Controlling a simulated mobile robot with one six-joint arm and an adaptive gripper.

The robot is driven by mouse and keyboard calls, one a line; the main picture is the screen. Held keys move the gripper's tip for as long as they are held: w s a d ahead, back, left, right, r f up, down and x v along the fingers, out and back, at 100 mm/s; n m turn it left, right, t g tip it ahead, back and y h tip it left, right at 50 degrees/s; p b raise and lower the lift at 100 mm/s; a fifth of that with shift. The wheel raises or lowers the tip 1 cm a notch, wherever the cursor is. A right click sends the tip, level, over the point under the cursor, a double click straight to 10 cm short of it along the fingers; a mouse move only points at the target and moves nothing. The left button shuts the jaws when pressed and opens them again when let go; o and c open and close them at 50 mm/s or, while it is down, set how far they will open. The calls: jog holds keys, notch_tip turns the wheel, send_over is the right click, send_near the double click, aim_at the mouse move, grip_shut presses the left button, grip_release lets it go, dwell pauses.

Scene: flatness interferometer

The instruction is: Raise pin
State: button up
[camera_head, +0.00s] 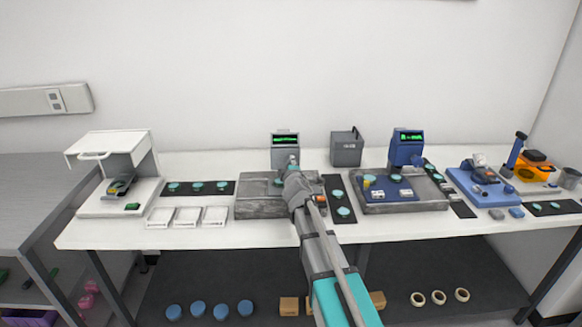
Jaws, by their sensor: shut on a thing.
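My gripper (291,169) is at the grey instrument (285,150) with a green-lit display, at the middle of the bench. My arm reaches up to it from the lower right. The gripper is small in this view and is shut at the front of the instrument, just below its display. The pin is not distinct; it is hidden by or blends with the gripper. The instrument's grey base (262,208) lies under and to the left of the gripper.
A blue instrument (406,148) stands to the right on a grey base. A dark strip with teal discs (338,182) lies just right of my gripper. A grey box (346,150) stands behind. Three white trays (187,216) lie left.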

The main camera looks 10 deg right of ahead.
dwell(0.3)
jog(key=o, duration=1.1)
jog(key=shift+o, duration=0.2)
